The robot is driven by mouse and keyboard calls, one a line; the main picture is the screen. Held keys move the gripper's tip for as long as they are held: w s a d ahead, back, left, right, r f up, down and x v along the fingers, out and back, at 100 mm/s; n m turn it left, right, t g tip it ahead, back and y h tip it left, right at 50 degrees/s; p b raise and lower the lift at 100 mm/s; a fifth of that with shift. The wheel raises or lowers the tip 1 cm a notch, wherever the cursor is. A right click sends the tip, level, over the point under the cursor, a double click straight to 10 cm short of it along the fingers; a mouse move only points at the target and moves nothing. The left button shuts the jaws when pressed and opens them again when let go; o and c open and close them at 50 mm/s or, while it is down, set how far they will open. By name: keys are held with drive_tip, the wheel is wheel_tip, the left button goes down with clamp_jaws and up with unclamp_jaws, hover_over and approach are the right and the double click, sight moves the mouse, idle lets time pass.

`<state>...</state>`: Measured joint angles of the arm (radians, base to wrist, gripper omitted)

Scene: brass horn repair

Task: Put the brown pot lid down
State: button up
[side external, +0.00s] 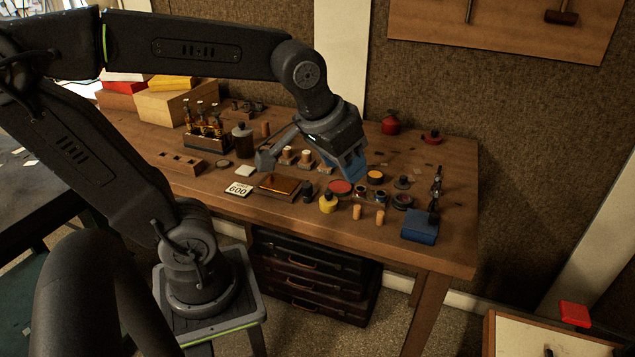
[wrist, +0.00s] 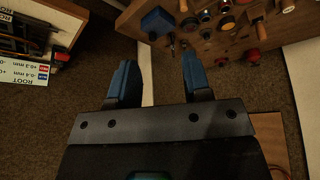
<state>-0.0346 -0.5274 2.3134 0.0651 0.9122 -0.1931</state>
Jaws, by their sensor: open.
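My gripper (side external: 353,172) is over the workbench, above the small pots and tins in the middle. Its blue fingers stand apart in the wrist view (wrist: 160,77), with nothing between them. I cannot single out the brown pot lid for sure. A small dark knobbed disc (side external: 402,183) lies on the bench to the right of the gripper and could be a lid. A dark brown pot (side external: 242,141) stands upright on the bench to the left of the gripper. Part of the bench behind the gripper is hidden.
Small round tins, including a red one (side external: 340,187) and an orange one (side external: 375,177), crowd the bench (side external: 300,222) near the gripper. A yellow jar (side external: 328,204), a blue block (side external: 420,227) and a rack of bottles (side external: 208,137) stand around.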

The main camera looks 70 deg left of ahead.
drive_tip(key=s, duration=0.1)
drive_tip(key=s+d+f+m, duration=0.1)
drive_tip(key=s, duration=0.1)
drive_tip(key=s+f+m, duration=0.1)
drive_tip(key=s, duration=0.1)
drive_tip(key=shift+s+d+h, duration=0.15)
drive_tip(key=shift+d+h, duration=0.25)
